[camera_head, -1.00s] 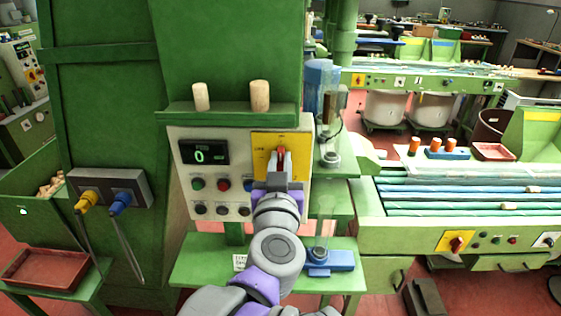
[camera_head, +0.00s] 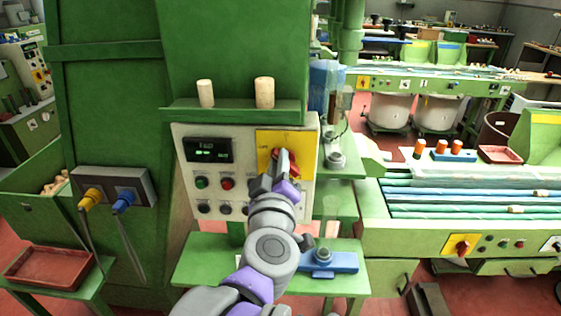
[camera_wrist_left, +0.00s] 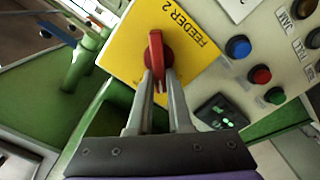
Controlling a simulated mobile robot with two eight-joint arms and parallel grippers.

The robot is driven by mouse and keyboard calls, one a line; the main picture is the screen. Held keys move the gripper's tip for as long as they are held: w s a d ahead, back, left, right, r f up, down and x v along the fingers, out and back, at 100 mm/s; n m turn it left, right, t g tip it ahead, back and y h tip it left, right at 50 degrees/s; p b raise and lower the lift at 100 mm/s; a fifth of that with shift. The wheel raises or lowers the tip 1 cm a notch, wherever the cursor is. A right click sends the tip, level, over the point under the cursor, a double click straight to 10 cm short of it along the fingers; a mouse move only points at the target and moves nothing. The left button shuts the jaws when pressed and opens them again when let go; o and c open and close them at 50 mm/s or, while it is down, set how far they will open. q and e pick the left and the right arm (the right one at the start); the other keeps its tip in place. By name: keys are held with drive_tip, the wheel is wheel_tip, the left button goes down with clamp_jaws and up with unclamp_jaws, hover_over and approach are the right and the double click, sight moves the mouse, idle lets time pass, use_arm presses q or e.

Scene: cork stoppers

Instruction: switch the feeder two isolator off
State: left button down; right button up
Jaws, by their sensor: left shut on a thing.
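The feeder two isolator is a red rotary handle (camera_head: 281,156) on a yellow plate (camera_head: 303,143) at the right of the control panel. In the left wrist view the plate (camera_wrist_left: 125,58) reads "FEEDER 2" and the red handle (camera_wrist_left: 156,58) sits between my fingers. My left gripper (camera_head: 272,171) is shut on the handle, and its fingers (camera_wrist_left: 160,88) reach both sides of it. The handle stands at a slant to the plate's edges. The fingers hide part of the handle and the plate's lower area. My right gripper is not in view.
The panel carries a lit display (camera_head: 207,150) and several push buttons close to the left of my gripper. Two corks (camera_head: 264,93) stand on the green ledge above. A blue fixture (camera_head: 325,261) sits on the shelf below right.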

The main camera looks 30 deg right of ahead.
use_arm(q)
drive_tip(key=n, duration=0.4)
drive_tip(key=f+n, duration=0.1)
drive_tip(key=n, duration=0.3)
drive_tip(key=shift+w+a+f+n, duration=0.15)
drive_tip(key=shift+a+n, duration=0.05)
drive_tip(key=shift+n, duration=0.1)
idle(0.5)
drive_tip(key=c, duration=0.8)
unclamp_jaws()
drive_tip(key=shift+c, duration=0.2)
drive_tip(key=v, duration=1.1)
drive_tip(key=shift+b, duration=0.3)
